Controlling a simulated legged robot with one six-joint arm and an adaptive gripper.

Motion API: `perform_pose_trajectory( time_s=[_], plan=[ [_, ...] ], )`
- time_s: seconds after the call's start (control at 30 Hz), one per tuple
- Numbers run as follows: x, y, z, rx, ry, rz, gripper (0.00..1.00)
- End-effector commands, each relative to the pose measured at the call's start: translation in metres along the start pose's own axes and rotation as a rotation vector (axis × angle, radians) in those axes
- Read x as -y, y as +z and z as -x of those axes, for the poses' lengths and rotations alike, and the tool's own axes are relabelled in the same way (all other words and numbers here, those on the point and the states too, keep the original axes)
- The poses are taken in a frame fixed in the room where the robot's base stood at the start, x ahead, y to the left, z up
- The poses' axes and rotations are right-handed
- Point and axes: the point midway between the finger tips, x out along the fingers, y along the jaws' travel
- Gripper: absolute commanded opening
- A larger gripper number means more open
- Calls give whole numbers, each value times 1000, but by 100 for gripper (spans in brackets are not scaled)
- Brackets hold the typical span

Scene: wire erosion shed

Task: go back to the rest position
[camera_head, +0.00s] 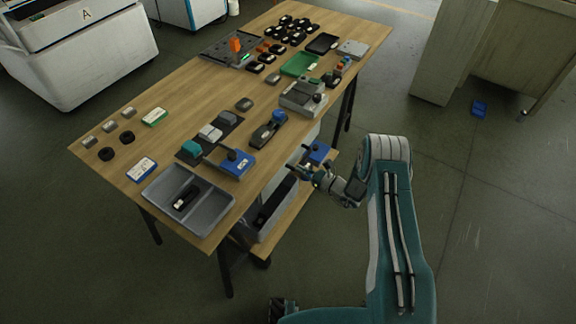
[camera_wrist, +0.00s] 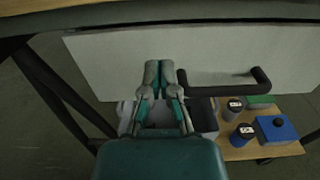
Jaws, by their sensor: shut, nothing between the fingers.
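My gripper (camera_head: 296,169) is at the right side of the wooden table (camera_head: 180,84), a little below its top edge. In the wrist view my gripper (camera_wrist: 159,66) points at a pale drawer front (camera_wrist: 120,52) under the table top. Its fingers are together and hold nothing. A black bar handle (camera_wrist: 225,88) on the drawer front is just right of the fingers. I cannot tell whether the fingers touch the drawer front.
A lower shelf (camera_wrist: 240,150) below carries a grey bin (camera_head: 256,229) and a blue block (camera_wrist: 275,130). The table top holds a grey tray (camera_head: 215,212) and many small parts. Open floor (camera_head: 480,230) lies to the right of my arm.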

Motion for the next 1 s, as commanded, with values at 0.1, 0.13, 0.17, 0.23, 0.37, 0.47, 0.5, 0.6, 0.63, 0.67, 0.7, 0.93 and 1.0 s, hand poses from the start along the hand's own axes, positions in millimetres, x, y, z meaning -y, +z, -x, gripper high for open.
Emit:
perform_pose_trajectory(
  time_s=[0.1, 0.13, 0.17, 0.23, 0.37, 0.47, 0.5, 0.6, 0.63, 0.67, 0.7, 0.93, 1.0],
  plan=[
    [2, 0, 29, 0, -6, -3, 0],
    [2, 0, 35, 0, -5, -3, 0],
    [2, 0, 41, 0, -6, -3, 0],
    [1, 0, 52, -1, -5, -2, 0],
    [1, 0, 66, -2, -3, -1, 0],
    [1, 0, 72, -2, -3, -1, 0],
    [0, 0, 72, -2, -2, -1, 0],
    [0, 0, 73, -1, -1, -1, 0],
    [0, 0, 73, -1, -1, -1, 0],
    [0, 0, 73, -1, -1, -1, 0],
    [0, 1, 73, -2, 2, 2, 0],
    [-7, 60, 61, -40, 136, 114, 0],
    [-14, 86, 57, -63, 202, 171, 0]
  ],
)
